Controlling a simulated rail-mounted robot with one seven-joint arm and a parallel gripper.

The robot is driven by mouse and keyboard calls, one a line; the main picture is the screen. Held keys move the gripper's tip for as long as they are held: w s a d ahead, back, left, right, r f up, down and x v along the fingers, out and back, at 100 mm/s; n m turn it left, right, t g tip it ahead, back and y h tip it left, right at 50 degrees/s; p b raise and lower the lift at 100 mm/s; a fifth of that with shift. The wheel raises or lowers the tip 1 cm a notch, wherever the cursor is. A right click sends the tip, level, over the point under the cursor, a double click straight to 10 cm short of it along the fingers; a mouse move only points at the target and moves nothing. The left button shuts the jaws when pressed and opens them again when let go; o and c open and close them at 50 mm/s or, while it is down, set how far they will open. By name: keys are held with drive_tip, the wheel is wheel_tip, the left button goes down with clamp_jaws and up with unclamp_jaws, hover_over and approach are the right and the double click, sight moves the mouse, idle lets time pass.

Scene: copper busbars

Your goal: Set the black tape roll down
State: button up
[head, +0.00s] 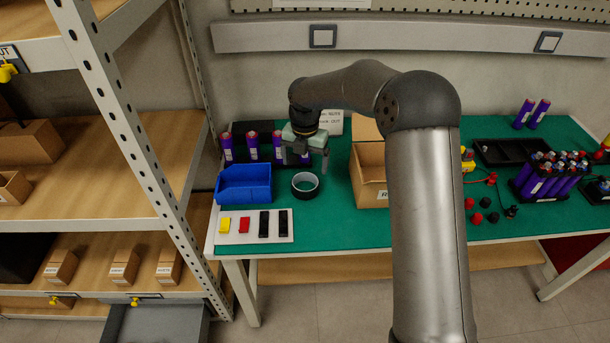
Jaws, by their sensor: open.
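The black tape roll (294,190) lies flat on the green table mat, between the blue bin and the cardboard box. My gripper (304,168) is just above and behind the roll, with its fingers pointing down. It is open and holds nothing. The roll looks apart from the fingers, though the exact gap is hard to judge from this view.
A blue bin (244,184) stands left of the roll and an open cardboard box (369,190) right of it. A white board (252,238) with yellow, red and black pieces lies in front. Purple cylinders (252,147) stand behind. A shelf rack (150,170) is at left.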

drive_tip(key=shift+r, duration=1.7)
drive_tip(key=s+d+r+m+h, duration=0.1)
drive_tip(key=s+d+r+m, duration=0.4)
drive_tip(key=s+m, duration=0.4)
drive_tip(key=s+d+r+m, duration=0.2)
drive_tip(key=s+d+m, duration=0.55)
drive_tip(key=s, duration=0.25)
drive_tip(key=s+d+f+m, duration=0.1)
drive_tip(key=s+d+m, duration=0.1)
drive_tip(key=s+m, duration=0.6)
drive_tip(key=s+d+f+m+y, duration=0.1)
drive_tip(key=s+d+m, duration=0.1)
drive_tip(key=s+m, duration=0.5)
drive_tip(key=shift+s+m, duration=0.35)
drive_tip(key=shift+s, duration=0.25)
